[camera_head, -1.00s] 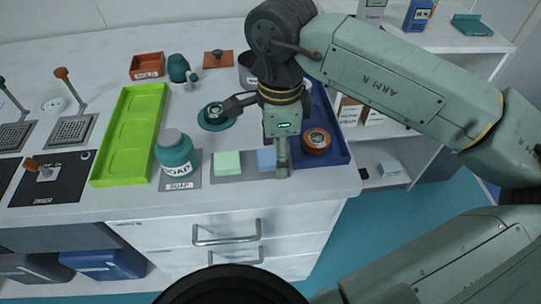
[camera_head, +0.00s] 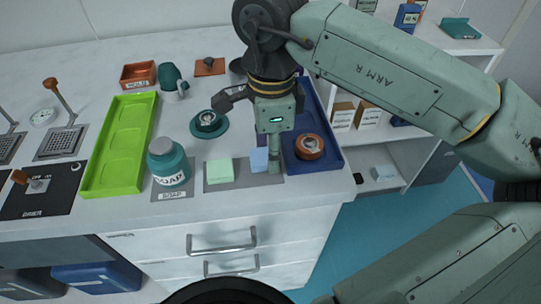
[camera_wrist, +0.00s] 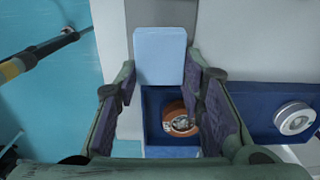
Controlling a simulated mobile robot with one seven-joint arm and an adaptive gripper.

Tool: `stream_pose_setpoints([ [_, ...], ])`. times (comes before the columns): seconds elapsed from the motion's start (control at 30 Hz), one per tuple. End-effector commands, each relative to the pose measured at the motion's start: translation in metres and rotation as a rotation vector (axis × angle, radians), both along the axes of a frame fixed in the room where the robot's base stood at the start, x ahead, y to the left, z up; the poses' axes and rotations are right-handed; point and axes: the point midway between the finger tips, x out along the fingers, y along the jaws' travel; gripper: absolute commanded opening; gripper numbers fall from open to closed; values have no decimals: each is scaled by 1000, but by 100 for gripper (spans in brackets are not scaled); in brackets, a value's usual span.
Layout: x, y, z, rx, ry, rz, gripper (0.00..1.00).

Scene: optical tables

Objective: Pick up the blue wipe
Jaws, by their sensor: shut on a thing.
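The blue wipe (camera_head: 259,160) is a light blue flat block at the front of the white counter, right of the pale green wipe (camera_head: 219,171). My gripper (camera_head: 268,165) comes down on it from above, and one finger shows along its right side in the head view. In the wrist view the blue wipe (camera_wrist: 160,52) sits between the fingertips of my gripper (camera_wrist: 160,76), which is shut on it. It appears slightly above the grey mat (camera_head: 236,182). The far finger is mostly hidden in the head view.
A blue tray (camera_head: 331,156) with an orange round container (camera_head: 309,147) lies close on the right. The teal soap jar (camera_head: 168,163) and lime green tray (camera_head: 101,178) stand left. A teal round dish (camera_head: 209,126) is behind. The counter's front edge is near.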

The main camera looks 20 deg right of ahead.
Motion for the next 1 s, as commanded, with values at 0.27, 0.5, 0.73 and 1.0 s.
stream_pose_setpoints([
  [0.27,-27,30,15,-3,-2,5,25],
  [0.5,-70,78,21,-4,-2,5,25],
  [0.73,-98,109,27,-2,-1,3,25],
  [1.0,-108,119,29,-1,0,0,25],
])
